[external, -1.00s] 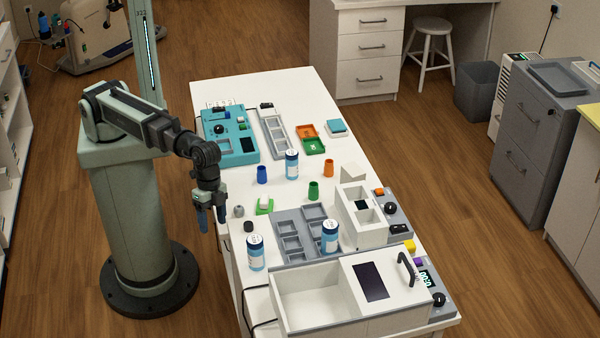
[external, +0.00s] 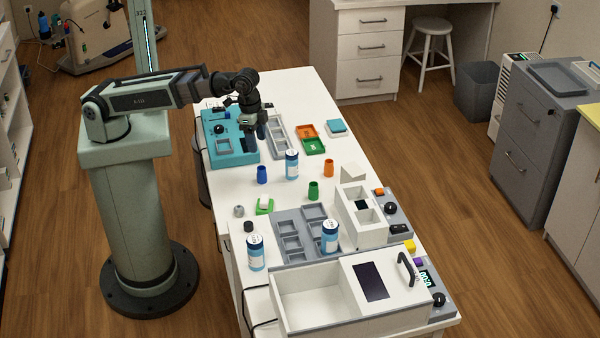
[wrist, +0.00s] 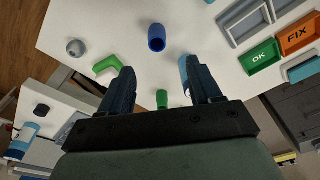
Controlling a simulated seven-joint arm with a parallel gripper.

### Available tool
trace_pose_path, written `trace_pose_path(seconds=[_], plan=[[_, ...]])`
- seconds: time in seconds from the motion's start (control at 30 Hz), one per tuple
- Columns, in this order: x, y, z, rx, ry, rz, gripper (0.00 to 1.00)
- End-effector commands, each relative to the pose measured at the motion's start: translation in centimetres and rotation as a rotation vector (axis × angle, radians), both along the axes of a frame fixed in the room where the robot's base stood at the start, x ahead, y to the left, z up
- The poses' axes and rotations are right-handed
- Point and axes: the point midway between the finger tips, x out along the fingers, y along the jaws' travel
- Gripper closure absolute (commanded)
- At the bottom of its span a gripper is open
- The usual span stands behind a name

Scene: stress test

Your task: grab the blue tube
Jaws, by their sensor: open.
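The blue tube (external: 262,174) is a small dark-blue cup standing upright on the white table, left of a blue-and-white bottle (external: 292,164). In the wrist view the blue tube (wrist: 156,38) shows beyond my fingertips, roughly midway between them, with its open top visible. My gripper (external: 255,140) is open and empty, above the table near the teal device. In the wrist view its two dark fingers (wrist: 160,80) are spread wide, apart from the tube.
A green tube (external: 314,190) and an orange tube (external: 329,168) stand nearby. The teal device (external: 222,150) is at the left, a grey tray (external: 270,124) behind. A green holder (external: 265,206) and grey knob (external: 239,211) lie nearer the front left.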

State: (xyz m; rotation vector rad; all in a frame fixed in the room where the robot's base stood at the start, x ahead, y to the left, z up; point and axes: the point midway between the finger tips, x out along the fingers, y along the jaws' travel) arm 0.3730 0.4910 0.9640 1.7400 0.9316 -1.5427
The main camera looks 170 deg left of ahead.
Motion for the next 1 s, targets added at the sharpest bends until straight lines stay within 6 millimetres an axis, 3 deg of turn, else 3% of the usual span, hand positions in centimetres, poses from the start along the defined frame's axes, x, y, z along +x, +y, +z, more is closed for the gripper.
trace_pose_path(seconds=[0.53,1.0], plan=[[0.5,0.6,-6.7,-0.001,0.001,-0.001,0.36],[0.8,0.8,-8.6,0.000,0.000,-0.001,0.36]])
